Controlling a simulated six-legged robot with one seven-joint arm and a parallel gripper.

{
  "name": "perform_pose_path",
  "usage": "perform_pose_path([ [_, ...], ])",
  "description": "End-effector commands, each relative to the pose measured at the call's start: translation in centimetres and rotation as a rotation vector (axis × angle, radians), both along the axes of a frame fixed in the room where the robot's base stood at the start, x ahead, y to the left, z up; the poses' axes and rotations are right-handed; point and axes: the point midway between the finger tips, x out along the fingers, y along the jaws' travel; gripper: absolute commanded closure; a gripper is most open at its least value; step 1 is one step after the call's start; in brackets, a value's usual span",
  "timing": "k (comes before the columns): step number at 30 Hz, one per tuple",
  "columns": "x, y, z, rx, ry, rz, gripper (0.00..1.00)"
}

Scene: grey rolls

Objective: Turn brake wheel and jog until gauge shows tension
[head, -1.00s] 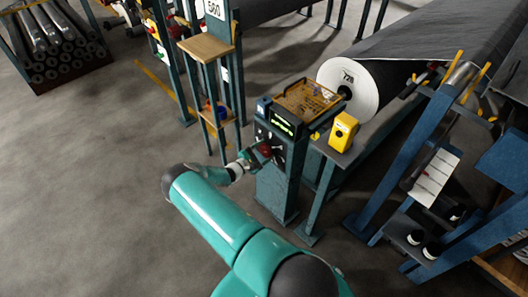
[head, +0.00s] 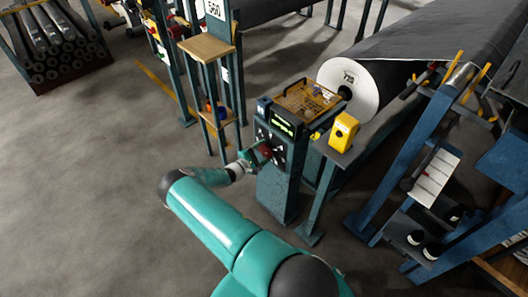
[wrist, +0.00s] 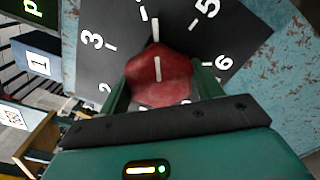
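The brake wheel appears as a red knob (wrist: 158,78) with a white pointer line, on a black numbered dial plate (wrist: 228,35) in the wrist view. The pointer is near upright, below a number I cannot read fully, between 3 and 5. My gripper (wrist: 162,92) has its green fingers on both sides of the knob, apparently touching it. In the head view my gripper (head: 256,156) is at the front of the blue control post (head: 274,190). A small display (head: 284,124) with green text is on top; its reading is too small to tell.
A yellow box (head: 343,131) stands on a stand right of the post. Behind it is a large roll (head: 348,82) with a white end. A wooden-topped stand (head: 206,46) is left of the post. Open floor (head: 90,190) lies to the left.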

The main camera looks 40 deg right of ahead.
Motion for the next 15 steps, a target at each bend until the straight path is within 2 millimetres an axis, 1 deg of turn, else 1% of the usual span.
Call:
perform_pose_path([
  [1, 0.09, 0.13, -0.10, 0.003, 0.000, 0.002, 0.26],
  [3, 0.08, 0.11, -0.08, 0.003, 0.000, 0.002, 0.14],
  [11, 0.03, 0.07, -0.02, 0.001, 0.001, 0.001, 0.14],
  [15, 0.07, 0.84, 0.01, 0.000, 0.001, 0.002, 0.14],
])
